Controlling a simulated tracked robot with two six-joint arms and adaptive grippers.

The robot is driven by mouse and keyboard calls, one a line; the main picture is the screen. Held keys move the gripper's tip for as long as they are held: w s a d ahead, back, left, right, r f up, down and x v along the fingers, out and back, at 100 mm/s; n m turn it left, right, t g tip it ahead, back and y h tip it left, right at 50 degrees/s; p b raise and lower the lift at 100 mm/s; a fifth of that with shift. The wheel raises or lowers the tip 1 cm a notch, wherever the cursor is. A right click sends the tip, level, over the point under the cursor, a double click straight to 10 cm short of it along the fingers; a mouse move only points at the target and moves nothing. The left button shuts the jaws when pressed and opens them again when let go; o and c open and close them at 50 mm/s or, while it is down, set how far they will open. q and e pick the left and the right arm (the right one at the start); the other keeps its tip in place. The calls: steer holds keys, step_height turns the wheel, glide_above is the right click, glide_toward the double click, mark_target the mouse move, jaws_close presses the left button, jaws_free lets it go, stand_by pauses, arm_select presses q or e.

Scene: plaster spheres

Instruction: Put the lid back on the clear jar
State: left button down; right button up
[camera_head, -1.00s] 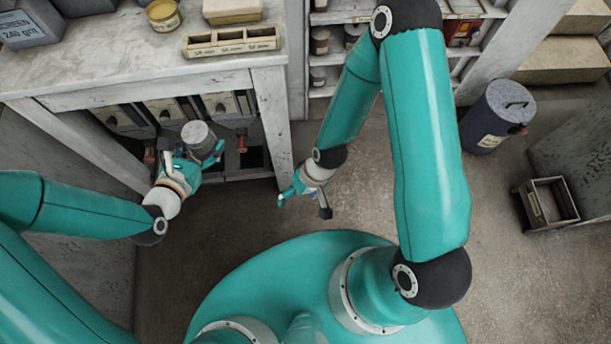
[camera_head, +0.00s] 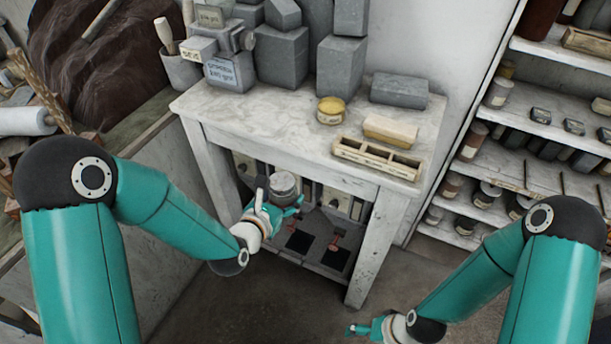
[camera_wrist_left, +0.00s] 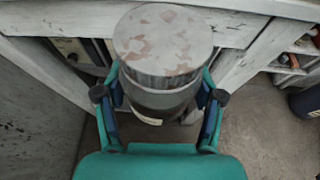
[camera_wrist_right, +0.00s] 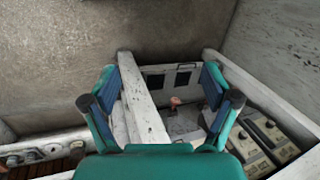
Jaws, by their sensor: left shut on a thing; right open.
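My left gripper (camera_head: 277,204) is shut on a jar (camera_head: 285,187) in front of the worktable, below its top. In the left wrist view the jar (camera_wrist_left: 160,103) stands upright between the fingers, with a dark see-through body and a pale label. A broad, mottled grey round top, like a lid (camera_wrist_left: 163,40), covers its upper end; I cannot tell whether it is seated. My right gripper (camera_head: 358,328) is open and empty, low at the bottom edge. In the right wrist view a white table leg shows beyond the open fingers (camera_wrist_right: 160,98).
Shelves (camera_head: 535,150) with jars stand at the right.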

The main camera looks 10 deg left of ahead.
arm_select(q)
steer(key=w+a+r+n+y, duration=0.1)
steer(key=a+r+n+y, duration=0.5)
steer(key=a+r+y, duration=0.1)
steer(key=shift+a+n+y, duration=0.4)
steer(key=shift+a+y, duration=0.1)
steer(key=shift+a, duration=0.55)
steer(key=shift+r, duration=0.1)
